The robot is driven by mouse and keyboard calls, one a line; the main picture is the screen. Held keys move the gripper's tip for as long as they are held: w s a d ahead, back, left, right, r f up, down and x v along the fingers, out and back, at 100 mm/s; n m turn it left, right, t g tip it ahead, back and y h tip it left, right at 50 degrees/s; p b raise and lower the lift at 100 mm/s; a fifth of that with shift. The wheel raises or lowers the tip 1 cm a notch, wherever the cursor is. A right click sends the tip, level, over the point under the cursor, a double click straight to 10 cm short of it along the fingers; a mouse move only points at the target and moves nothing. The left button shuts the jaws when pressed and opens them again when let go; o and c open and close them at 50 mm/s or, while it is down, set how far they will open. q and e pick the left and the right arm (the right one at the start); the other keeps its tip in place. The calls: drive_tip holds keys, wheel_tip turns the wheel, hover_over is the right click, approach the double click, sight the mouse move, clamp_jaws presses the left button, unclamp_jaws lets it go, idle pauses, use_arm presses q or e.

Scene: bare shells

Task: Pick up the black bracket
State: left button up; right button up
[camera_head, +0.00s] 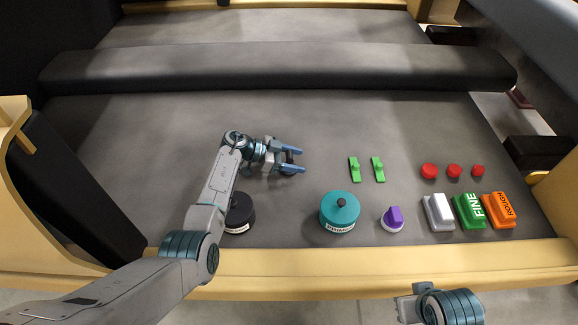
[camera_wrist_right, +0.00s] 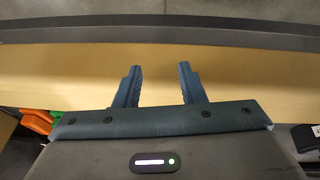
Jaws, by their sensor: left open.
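My left gripper (camera_head: 300,161) reaches over the middle-left of the dark grey surface, its fingers pointing right and standing apart. A small dark shape (camera_head: 287,169) shows by its lower finger; it may be the black bracket, but it is too small and covered to tell, and I cannot tell whether it touches the finger. No other thing clearly looks like a bracket. My right gripper, in the right wrist view (camera_wrist_right: 159,75), has its two fingers apart with nothing between them, over the tan front edge.
A black round container (camera_head: 240,212) stands partly behind my left arm. To the right are a teal container (camera_head: 340,212), a purple-knobbed piece (camera_head: 393,218), green clips (camera_head: 354,169), red pieces (camera_head: 429,171) and white, green and orange blocks (camera_head: 438,212). A black padded bar (camera_head: 280,68) crosses behind.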

use_arm(q)
drive_tip(key=shift+r, duration=0.15)
drive_tip(key=c, duration=1.3)
